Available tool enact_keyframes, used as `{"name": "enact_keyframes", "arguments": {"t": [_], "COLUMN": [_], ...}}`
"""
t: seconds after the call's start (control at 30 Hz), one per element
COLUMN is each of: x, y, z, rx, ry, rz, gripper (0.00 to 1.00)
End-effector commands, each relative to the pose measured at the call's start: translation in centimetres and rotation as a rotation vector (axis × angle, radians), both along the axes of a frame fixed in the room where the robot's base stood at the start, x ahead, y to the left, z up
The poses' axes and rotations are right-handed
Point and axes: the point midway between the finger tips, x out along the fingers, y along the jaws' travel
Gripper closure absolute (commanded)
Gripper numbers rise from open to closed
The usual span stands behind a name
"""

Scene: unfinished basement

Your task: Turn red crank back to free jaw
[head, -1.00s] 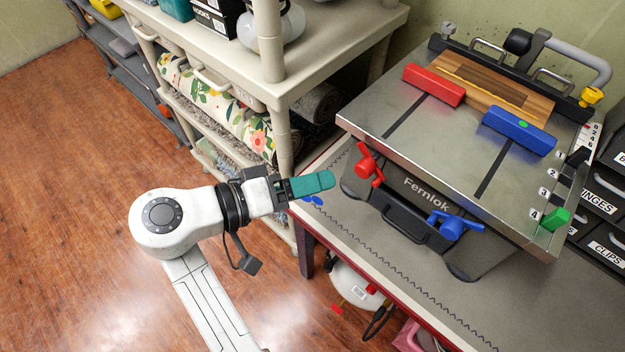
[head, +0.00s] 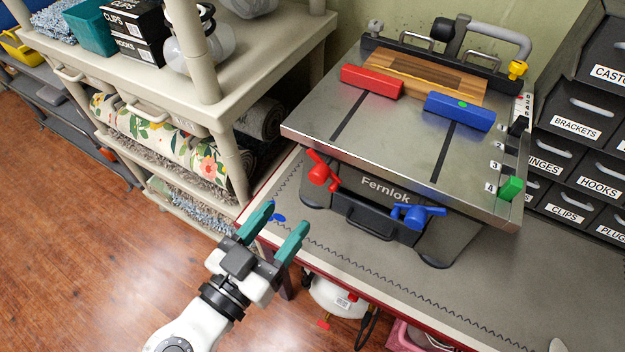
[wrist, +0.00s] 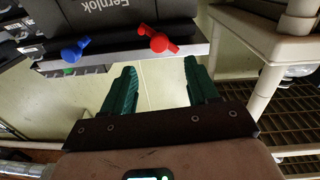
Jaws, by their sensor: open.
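The red crank (head: 321,171) sits on the front left of the grey Fernlok clamping machine (head: 385,190); it also shows in the wrist view (wrist: 157,40), ahead of the fingers. The blue crank (head: 417,215) is to its right on the same front. On the machine's top, the red jaw (head: 371,81) and the blue jaw (head: 459,111) touch the front edge of a striped wooden board (head: 430,75). My gripper (head: 275,228), with teal fingers, is open and empty, in front of and below the red crank, apart from it.
The machine stands on a grey bench (head: 500,300) with a red front edge. A beige shelf unit (head: 260,75) with a rolled floral fabric is close on the left. Black labelled drawers (head: 573,120) stand at the right. Open floor lies at lower left.

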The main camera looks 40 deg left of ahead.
Motion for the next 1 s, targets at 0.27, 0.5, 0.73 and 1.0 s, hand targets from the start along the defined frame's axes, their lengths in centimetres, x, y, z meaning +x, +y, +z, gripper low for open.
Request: {"name": "enact_keyframes", "arguments": {"t": [0.27,0.5,0.73,1.0], "x": [4.9,8.3,9.5,9.5], "y": [0.9,1.6,1.8,1.8], "z": [0.2,0.2,0.0,0.0], "rx": [-0.002,-0.002,-0.003,-0.003], "ry": [0.001,0.000,0.002,0.001], "rz": [-0.005,-0.003,-0.002,-0.002], "gripper": [0.41,0.41,0.41,0.44]}}
